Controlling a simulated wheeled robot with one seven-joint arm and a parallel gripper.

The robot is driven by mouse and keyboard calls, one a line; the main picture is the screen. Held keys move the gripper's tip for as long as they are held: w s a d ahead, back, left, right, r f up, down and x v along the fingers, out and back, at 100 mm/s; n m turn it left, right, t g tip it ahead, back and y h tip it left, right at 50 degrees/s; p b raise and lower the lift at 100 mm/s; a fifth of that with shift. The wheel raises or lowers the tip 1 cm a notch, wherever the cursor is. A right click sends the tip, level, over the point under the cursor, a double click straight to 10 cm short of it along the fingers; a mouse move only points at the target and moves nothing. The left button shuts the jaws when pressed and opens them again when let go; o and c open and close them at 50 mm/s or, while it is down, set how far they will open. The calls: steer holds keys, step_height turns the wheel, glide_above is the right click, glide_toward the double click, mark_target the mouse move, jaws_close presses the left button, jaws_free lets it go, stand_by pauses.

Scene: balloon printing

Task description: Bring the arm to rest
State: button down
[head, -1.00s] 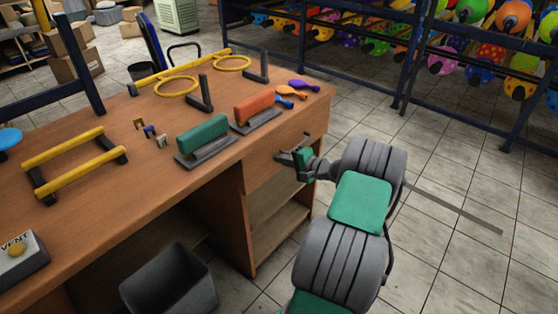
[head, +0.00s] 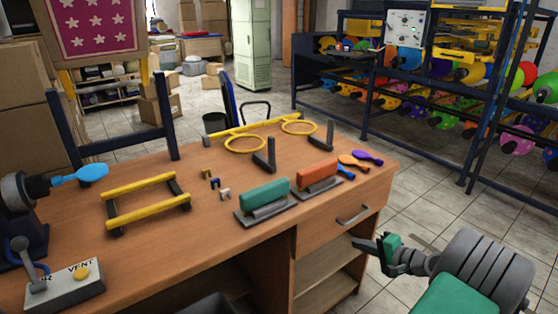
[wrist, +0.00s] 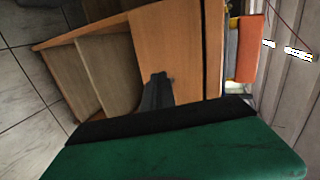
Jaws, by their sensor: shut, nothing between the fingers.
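My gripper (head: 366,245) is at the lower right in the head view, in front of the desk's right end. Its fingers are shut and hold nothing. It points left, below and to the right of the drawer handle (head: 353,215), and looks apart from it. In the wrist view the dark fingers (wrist: 157,92) show in front of the wooden desk (wrist: 165,45), with my green wrist housing filling the bottom.
A balloon rack (head: 465,90) stands behind. Open floor (head: 425,195) lies right of the desk.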

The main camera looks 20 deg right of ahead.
steer(key=w+a+r+n+g+p, duration=0.25)
steer(key=a+r+n, duration=0.2)
steer(key=a, duration=0.55)
steer(key=w+a+r+n+g+p, duration=0.25)
steer(key=a+r+g, duration=0.2)
steer(key=a, duration=0.55)
steer(key=s+a+r+n+g+h+p, duration=0.3)
steer(key=s+a+r+n+p, duration=0.3)
steer(key=s+a+r, duration=0.4)
steer(key=s+a+n, duration=0.1)
steer(key=s+a, duration=0.3)
steer(key=s, duration=0.1)
steer(key=shift+s+a+n+h, duration=0.15)
steer(key=shift+n+h, duration=0.15)
steer(key=shift+n, duration=0.1)
